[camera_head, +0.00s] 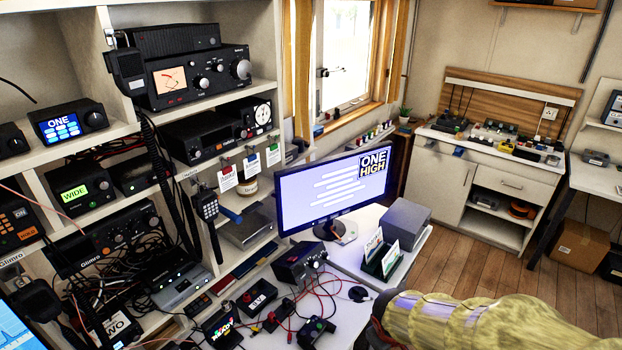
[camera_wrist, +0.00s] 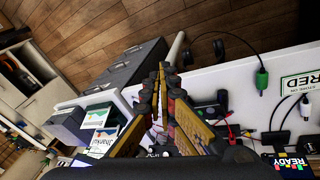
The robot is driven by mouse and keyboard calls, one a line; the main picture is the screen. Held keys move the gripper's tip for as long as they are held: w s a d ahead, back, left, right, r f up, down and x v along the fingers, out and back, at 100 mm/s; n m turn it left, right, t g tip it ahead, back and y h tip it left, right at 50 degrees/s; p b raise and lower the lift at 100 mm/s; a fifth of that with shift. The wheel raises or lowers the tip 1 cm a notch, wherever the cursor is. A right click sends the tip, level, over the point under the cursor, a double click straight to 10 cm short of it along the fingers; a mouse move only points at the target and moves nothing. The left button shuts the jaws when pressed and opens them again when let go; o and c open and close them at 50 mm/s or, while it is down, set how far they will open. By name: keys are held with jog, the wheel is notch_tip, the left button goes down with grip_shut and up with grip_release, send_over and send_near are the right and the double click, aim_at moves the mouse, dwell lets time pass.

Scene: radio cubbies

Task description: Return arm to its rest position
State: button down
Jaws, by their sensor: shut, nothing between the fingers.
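My gripper (camera_wrist: 163,72) shows in the middle of the wrist view. Its dark and yellow fingers come together at the tips and hold nothing. The fingers hide part of the desk behind them. In the head view, my yellowish padded arm (camera_head: 480,322) reaches in from the lower right corner, beside the white desk. My gripper's fingertips cannot be made out in that view.
A monitor (camera_head: 330,188) reading "ONE HIGH" stands on the desk, with a grey box (camera_head: 404,220) and a card holder (camera_head: 382,262) near my arm. Radios and cables fill the shelves at left. Wooden floor (camera_head: 470,268) lies open behind my arm.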

jog(key=s+r+m+t, duration=0.1)
jog(key=s+r+m, duration=0.2)
jog(key=s+r, duration=0.4)
jog(key=s+d+r+m+t+y, duration=0.1)
jog(key=s+r+m, duration=0.2)
jog(key=s+r, duration=0.4)
notch_tip(320, 180, up, 6)
jog(key=shift+r, duration=0.25)
dwell(1.2)
